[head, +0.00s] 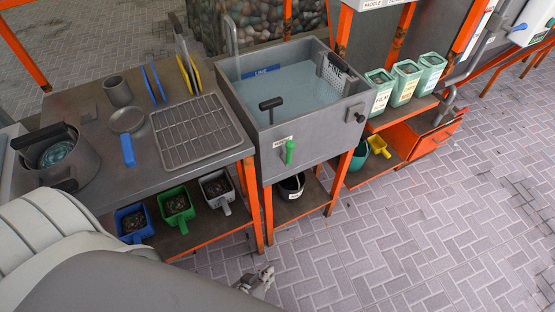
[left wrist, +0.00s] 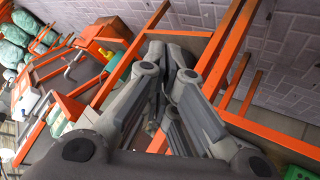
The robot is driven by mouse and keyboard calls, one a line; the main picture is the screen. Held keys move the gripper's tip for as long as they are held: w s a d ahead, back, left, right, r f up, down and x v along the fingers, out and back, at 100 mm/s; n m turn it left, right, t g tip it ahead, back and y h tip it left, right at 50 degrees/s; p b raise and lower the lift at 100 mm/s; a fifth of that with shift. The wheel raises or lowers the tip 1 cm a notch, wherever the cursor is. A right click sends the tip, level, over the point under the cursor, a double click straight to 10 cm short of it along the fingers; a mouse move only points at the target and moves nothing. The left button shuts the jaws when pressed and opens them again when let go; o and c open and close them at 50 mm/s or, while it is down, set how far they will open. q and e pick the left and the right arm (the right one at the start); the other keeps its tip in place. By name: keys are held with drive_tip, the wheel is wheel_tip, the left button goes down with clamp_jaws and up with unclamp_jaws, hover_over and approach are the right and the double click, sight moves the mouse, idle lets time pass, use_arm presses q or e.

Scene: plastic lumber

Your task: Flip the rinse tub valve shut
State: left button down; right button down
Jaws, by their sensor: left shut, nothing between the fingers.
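The rinse tub (head: 245,117) is a grey square basin full of water on an orange frame, in the middle of the head view. Its valve has a green lever handle (head: 290,151) on the front wall, below a small white label. The handle hangs roughly upright against the wall. My left gripper (head: 262,281) is low in the head view, below and in front of the tub, apart from the valve. Its fingers are shut and empty, and they fill the middle of the left wrist view (left wrist: 174,75). The valve cannot be made out there. My right gripper is not in view.
A steel bench (head: 75,101) with a pot, rack and pan stands left of the tub, scoop bins below. A black bucket (head: 291,186) sits under the tub. Pale green containers (head: 405,80) stand to the right. The paved floor (head: 400,235) in front is clear.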

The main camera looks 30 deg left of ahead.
use_arm(q)
drive_tip(key=w+a+r+n+t+y, duration=0.1)
drive_tip(key=w+r+n+t+y, duration=0.1)
drive_tip(key=r+n, duration=0.4)
drive_tip(key=w+a+r+n+t+y, duration=0.2)
drive_tip(key=r+n, duration=0.4)
drive_tip(key=r, duration=0.9)
drive_tip(key=w+a+r+n+t+y, duration=0.2)
drive_tip(key=w+r+n+y, duration=0.1)
drive_tip(key=r, duration=0.8)
drive_tip(key=n+y, duration=0.1)
drive_tip(key=n, duration=0.1)
drive_tip(key=shift+w+r+n+t, duration=0.25)
drive_tip(key=shift+w+n+t, duration=0.15)
drive_tip(key=shift+a, duration=0.1)
drive_tip(key=shift+w+d+p+x, duration=0.15)
drive_tip(key=shift+d+p+x, duration=0.25)
drive_tip(key=shift+x, duration=1.75)
drive_tip(key=shift+w+d+p+x, duration=0.15)
drive_tip(key=shift+d+x, duration=0.3)
drive_tip(key=shift+x, duration=1.7)
drive_tip(key=shift+w+d+p+x, duration=0.15)
drive_tip(key=shift+d+p+x, duration=0.25)
drive_tip(key=shift+x, duration=1.75)
